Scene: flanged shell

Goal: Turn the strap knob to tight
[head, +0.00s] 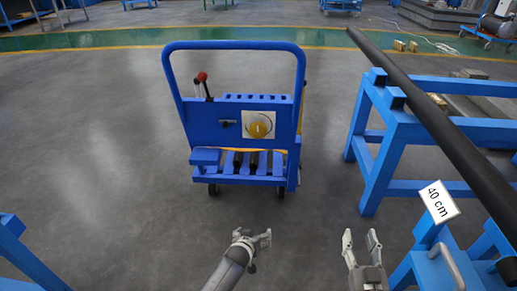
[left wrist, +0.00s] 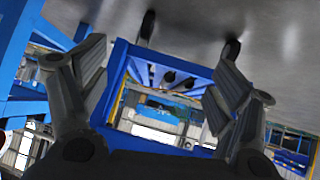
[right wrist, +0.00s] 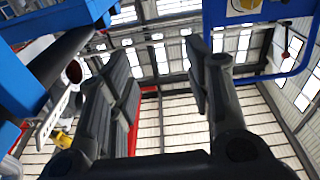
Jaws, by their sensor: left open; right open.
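The strap knob (head: 259,127) is a round yellow knob on a pale square plate, set in the blue panel of a wheeled cart (head: 228,121). Part of the yellow knob also shows at the top edge of the right wrist view (right wrist: 243,4). My left gripper (head: 263,240) is open and empty, below and in front of the cart in the head view. My right gripper (head: 360,238) is open and empty, to the right of the cart's front and lower than the knob. Neither gripper touches the knob.
A red-tipped lever (head: 203,82) stands on the cart, left of the knob. A blue stand (head: 383,138) with a long dark pipe (head: 430,116) is at the right, by a "40 cm" sign (head: 438,202). Blue framing (head: 22,250) is at lower left. Grey floor lies open between.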

